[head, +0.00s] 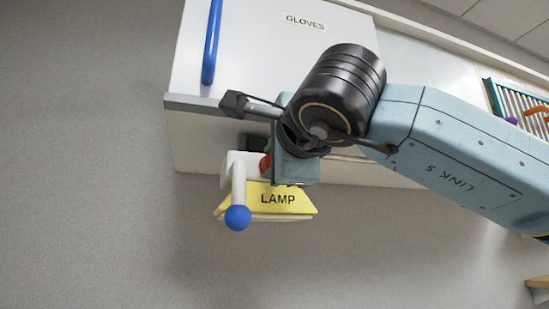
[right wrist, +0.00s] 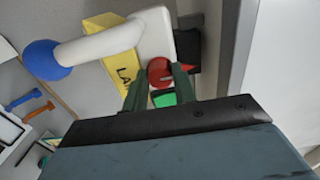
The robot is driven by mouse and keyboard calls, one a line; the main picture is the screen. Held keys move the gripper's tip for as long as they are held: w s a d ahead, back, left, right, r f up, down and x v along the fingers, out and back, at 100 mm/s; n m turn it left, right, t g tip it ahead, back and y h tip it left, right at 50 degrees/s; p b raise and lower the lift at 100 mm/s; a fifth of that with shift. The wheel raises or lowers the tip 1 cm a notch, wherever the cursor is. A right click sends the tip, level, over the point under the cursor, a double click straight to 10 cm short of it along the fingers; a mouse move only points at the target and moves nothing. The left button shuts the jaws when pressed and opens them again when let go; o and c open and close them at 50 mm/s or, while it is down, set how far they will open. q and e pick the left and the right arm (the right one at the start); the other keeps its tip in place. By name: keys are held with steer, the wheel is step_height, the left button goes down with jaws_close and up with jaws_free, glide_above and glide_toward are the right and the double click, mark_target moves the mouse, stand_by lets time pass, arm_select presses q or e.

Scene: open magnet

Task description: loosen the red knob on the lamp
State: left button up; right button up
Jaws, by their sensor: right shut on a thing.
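The lamp is a white fixture (head: 237,162) with a yellow label plate (head: 290,199) reading LAMP and a white lever ending in a blue ball (head: 237,217). Its red knob (head: 265,165) is mostly hidden behind my right gripper (head: 272,170) in the head view. In the right wrist view, the red knob (right wrist: 160,71) sits between the two dark green fingers of my right gripper (right wrist: 160,80), which is shut on it. A bright green patch (right wrist: 165,99) shows between the fingers, just below the knob. My left gripper is in neither view.
A white cabinet (head: 225,60) labelled GLOVES, with a blue bar handle (head: 212,42), stands directly behind the gripper. A grey ledge (head: 195,103) runs along its lower edge. Below and left of the lamp is bare grey wall.

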stand_by(0.4)
steer(key=o, duration=1)
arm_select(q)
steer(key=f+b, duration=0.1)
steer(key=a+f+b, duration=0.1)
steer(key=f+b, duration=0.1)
arm_select(e)
steer(key=v, duration=1.3)
steer(key=shift+s, duration=0.2)
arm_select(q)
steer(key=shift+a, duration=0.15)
